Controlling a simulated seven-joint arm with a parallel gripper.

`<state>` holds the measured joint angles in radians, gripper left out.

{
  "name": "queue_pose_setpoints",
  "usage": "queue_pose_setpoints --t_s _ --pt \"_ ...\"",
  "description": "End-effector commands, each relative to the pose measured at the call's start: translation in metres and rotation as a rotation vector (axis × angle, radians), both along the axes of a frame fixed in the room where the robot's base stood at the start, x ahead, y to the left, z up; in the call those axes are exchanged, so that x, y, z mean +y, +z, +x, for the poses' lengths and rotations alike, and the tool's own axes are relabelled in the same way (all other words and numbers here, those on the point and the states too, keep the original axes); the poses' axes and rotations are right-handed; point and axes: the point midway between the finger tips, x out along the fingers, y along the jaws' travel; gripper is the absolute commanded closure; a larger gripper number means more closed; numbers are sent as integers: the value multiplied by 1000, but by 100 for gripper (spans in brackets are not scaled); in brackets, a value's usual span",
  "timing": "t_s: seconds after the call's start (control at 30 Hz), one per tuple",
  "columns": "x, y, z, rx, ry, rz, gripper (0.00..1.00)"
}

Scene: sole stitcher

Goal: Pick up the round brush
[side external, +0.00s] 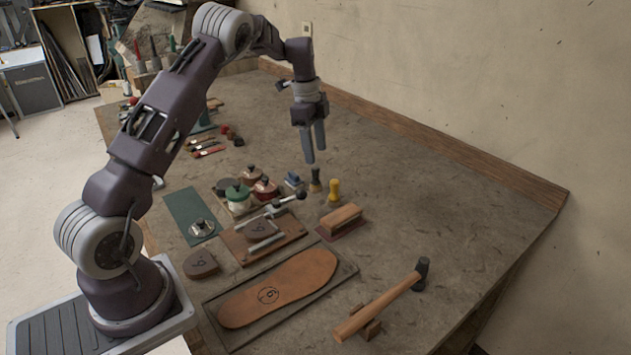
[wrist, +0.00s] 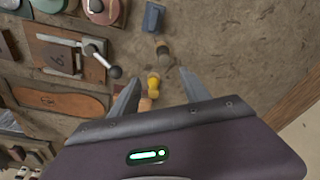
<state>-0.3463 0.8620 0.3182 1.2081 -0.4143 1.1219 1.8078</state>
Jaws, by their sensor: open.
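The round brush (side external: 315,182) appears to be the small upright piece with a dark top and a tan lower part, standing on the bench. In the wrist view it shows from above as a dark round shape (wrist: 162,52), just beyond the fingertips. A yellow-handled tool (side external: 334,190) stands close to its right; in the wrist view this yellow tool (wrist: 153,82) lies between the fingers in the picture. My gripper (side external: 316,156) is open and empty, pointing down above the round brush. Its two fingers (wrist: 158,78) are apart. No contact with the brush is clear.
A wooden block brush (side external: 341,219) sits on a maroon mat in front. A small blue block (side external: 293,181) and lidded pots (side external: 238,197) stand to the left. A hammer (side external: 385,300) lies at front right. The bench (side external: 440,205) is clear to the right.

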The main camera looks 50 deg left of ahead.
Motion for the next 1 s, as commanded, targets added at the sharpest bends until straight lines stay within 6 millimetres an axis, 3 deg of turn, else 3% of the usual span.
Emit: queue_pose_setpoints --t_s 0.03,0.17,0.5,0.8,0.83,1.0 --pt "10 -19 3 12 -44 1 45" --pt "18 -43 6 21 -111 1 45" --pt "7 -98 9 23 -115 0 45" --pt "7 -109 10 19 -115 2 45" --pt "7 -109 10 19 -115 2 47" --pt "7 -109 10 19 -114 2 81"
